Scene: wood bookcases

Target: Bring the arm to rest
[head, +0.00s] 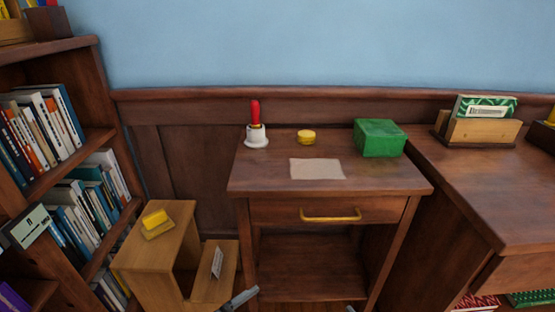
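A grey piece of what looks like my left gripper (240,299) shows at the bottom edge, in front of the low wooden step. Most of it is cut off by the frame, so its opening and anything in it cannot be made out. A tiny grey tip, possibly my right gripper (350,309), shows at the bottom edge below the small desk (375,180). The rest of that gripper is out of frame. Neither arm is visible beyond these bits.
The desk bears a red-handled thing in a white holder (256,137), a yellow round object (306,137), a paper sheet (317,169) and a green box (379,138). A bookcase (90,140), wooden step stool (178,225) and right-hand counter (490,185) surround it.

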